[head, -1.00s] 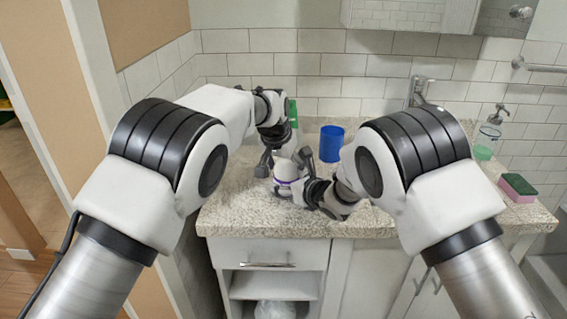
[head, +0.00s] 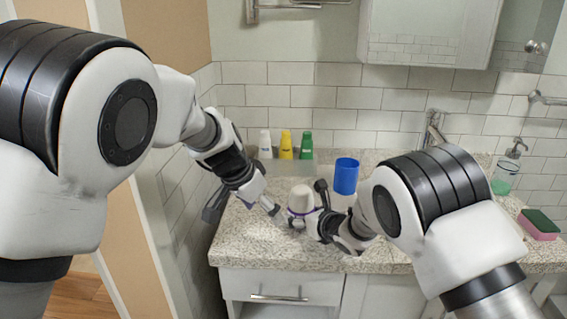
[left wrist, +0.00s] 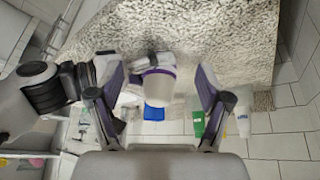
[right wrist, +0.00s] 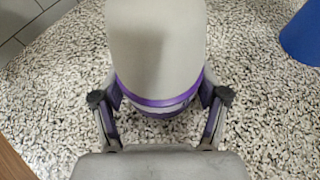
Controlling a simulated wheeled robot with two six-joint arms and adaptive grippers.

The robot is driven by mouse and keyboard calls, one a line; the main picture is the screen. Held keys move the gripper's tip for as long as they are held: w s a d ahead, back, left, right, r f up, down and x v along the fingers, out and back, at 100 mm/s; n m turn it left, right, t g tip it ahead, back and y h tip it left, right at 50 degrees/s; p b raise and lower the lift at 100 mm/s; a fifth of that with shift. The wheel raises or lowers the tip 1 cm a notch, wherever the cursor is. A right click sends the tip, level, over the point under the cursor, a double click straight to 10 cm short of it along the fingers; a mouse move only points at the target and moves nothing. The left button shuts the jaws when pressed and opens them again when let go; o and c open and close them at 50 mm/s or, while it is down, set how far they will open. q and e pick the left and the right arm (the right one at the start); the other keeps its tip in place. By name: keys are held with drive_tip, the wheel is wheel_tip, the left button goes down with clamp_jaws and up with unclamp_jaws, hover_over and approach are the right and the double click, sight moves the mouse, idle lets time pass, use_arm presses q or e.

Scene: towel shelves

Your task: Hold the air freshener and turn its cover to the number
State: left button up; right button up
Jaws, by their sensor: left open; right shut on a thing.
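The air freshener (head: 302,199) is a white, rounded cone with a purple band near its base. It stands upright near the counter's front left. My right gripper (head: 308,222) is shut on its lower part; the right wrist view shows a finger on each side of the air freshener (right wrist: 157,60) at about the purple band. My left gripper (head: 242,208) is open and empty, to the left of the air freshener and apart from it. In the left wrist view the air freshener (left wrist: 158,85) shows between and beyond the spread fingers. No number is readable on it.
The granite counter (head: 245,245) carries a blue cup (head: 346,176) behind the air freshener. White (head: 265,145), yellow (head: 286,145) and green (head: 306,146) tubes stand at the back wall. A faucet (head: 434,130), soap bottle (head: 505,172) and sponge (head: 538,224) are right.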

use_arm(q)
wheel_tip(320, 180, up, 4)
drive_tip(key=w+d+t+h, duration=0.2)
drive_tip(key=w+t, duration=0.1)
drive_tip(key=shift+m+h, duration=0.3)
drive_tip(key=x, duration=1.2)
drive_tip(key=shift+w+r, duration=0.1)
drive_tip(key=shift+w, duration=0.3)
drive_tip(key=shift+w+m+g+h, duration=0.1)
drive_tip(key=shift+m+g+h, duration=0.45)
drive_tip(key=shift+m, duration=0.45)
drive_tip(key=v, duration=1.3)
drive_tip(key=n+g+y, duration=0.2)
drive_tip(key=y, duration=0.2)
approach(296, 194)
drive_tip(key=shift+n+y, duration=0.25)
drive_tip(key=shift+n, duration=0.15)
drive_tip(key=x, duration=1.2)
drive_tip(key=shift+d+r, duration=0.15)
drive_tip(key=shift+d, duration=0.15)
drive_tip(key=shift+n, duration=0.6)
drive_tip(key=shift+m, duration=0.6)
drive_tip(key=s+a+r, duration=0.1)
drive_tip(key=s+r, duration=0.2)
drive_tip(key=r, duration=0.3)
drive_tip(key=s+a+r+h, duration=0.1)
drive_tip(key=s+a+r, duration=0.1)
drive_tip(key=r, duration=0.5)
drive_tip(key=shift+s+a, duration=0.15)
drive_tip(key=shift+s, duration=0.2)
